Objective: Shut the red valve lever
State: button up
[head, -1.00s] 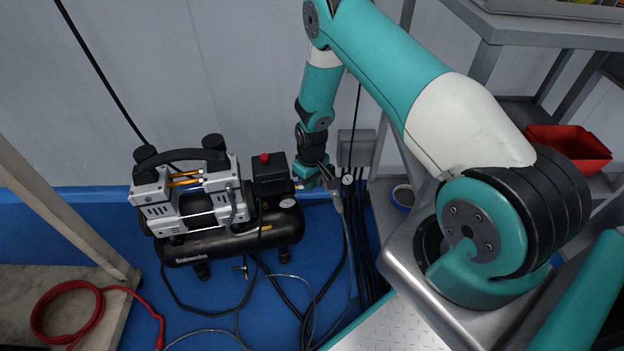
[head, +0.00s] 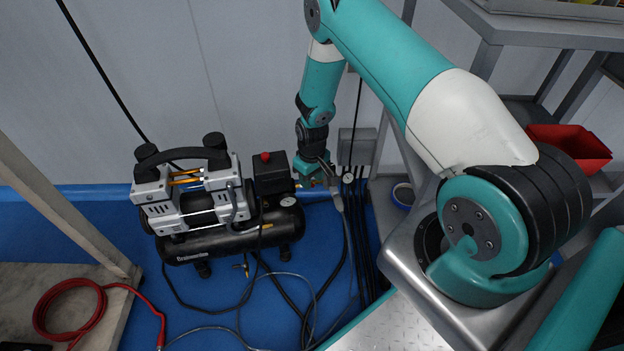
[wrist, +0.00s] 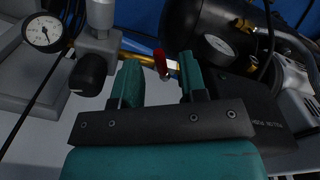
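The red valve lever (wrist: 162,63) shows in the wrist view on a brass pipe, with a pale face beside the red. It lies in the gap between my gripper's fingertips or just beyond them; I cannot tell whether either finger touches it. My gripper (wrist: 160,80) is open, with one teal finger on each side of the lever in the picture. In the head view my gripper (head: 327,180) is low beside the compressor's right end, and I cannot make out the lever there.
The compressor (head: 225,240) stands on the blue floor. A regulator with a black knob (wrist: 88,73) and a round gauge (wrist: 43,32) sits left of the fingers; a tank gauge (wrist: 213,47) lies right. Cables and hoses (head: 345,240) run below. A grey wall box (head: 357,147) is behind.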

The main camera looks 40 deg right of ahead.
notch_tip(320, 180, up, 16)
jog(key=p, duration=0.4)
jog(key=shift+r, duration=0.2)
jog(key=shift+d, duration=0.15)
jog(key=w+d+f+y+b, duration=0.15)
jog(key=d+y+b, duration=0.4)
jog(key=b, duration=1.05)
jog(key=a+f+b, duration=0.2)
jog(key=f+b, duration=0.2)
jog(key=f, duration=0.4)
jog(key=s+a+f+h+b, duration=0.1)
jog(key=a+f+b, duration=0.2)
jog(key=f, duration=0.4)
jog(key=shift+s+f+g+b, duration=0.15)
jog(key=shift+f+g+b, duration=0.15)
jog(key=shift+f+b, duration=0.1)
